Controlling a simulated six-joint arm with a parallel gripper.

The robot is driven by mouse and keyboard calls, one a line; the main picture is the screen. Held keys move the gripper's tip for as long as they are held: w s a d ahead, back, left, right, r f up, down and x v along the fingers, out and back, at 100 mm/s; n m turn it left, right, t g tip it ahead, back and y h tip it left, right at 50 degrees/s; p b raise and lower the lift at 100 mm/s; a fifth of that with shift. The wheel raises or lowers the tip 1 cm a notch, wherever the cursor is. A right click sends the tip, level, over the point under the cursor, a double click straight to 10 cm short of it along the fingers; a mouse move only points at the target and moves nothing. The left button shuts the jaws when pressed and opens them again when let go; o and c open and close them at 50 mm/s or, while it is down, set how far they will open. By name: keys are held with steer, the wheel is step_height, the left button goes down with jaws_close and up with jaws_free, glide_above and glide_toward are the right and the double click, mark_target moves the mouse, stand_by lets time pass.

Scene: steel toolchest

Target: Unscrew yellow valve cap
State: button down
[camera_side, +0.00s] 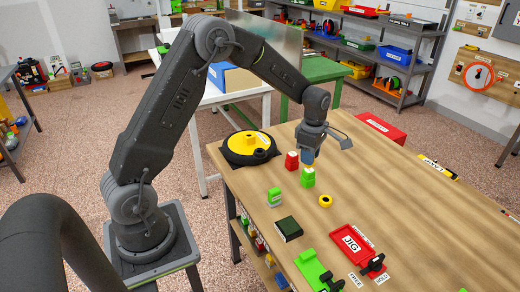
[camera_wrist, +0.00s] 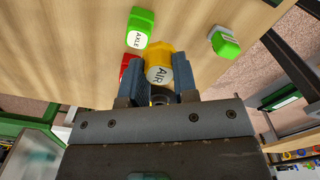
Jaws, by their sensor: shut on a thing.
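My gripper (camera_side: 309,158) points down over the wooden bench, close to the red and green blocks. In the wrist view its two fingers (camera_wrist: 160,88) are shut on a yellow round-ended piece marked AIR (camera_wrist: 158,58), which looks like the yellow valve cap. In the side view the fingers and blocks largely hide this piece. A yellow ring with a dark hole (camera_side: 325,201) lies on the bench nearer the camera. I cannot tell whether the held piece touches the bench.
Another green block (camera_side: 275,197), a dark green box (camera_side: 288,229), a red JIG tray (camera_side: 356,240) and a green holder (camera_side: 313,268) stand nearer the camera.

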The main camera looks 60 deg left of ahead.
steer(key=w+d+f, duration=0.1)
steer(key=w+d, duration=0.1)
steer(key=d, duration=0.5)
steer(key=shift+w, duration=0.25)
steer(key=shift+d+f, duration=0.1)
steer(key=shift+f, duration=0.05)
steer(key=shift+f, duration=2.85)
steer(key=shift+f, duration=1.15)
steer(key=c, duration=0.8)
jaws_free()
step_height(320, 180, up, 14)
steer(key=shift+f, duration=0.15)
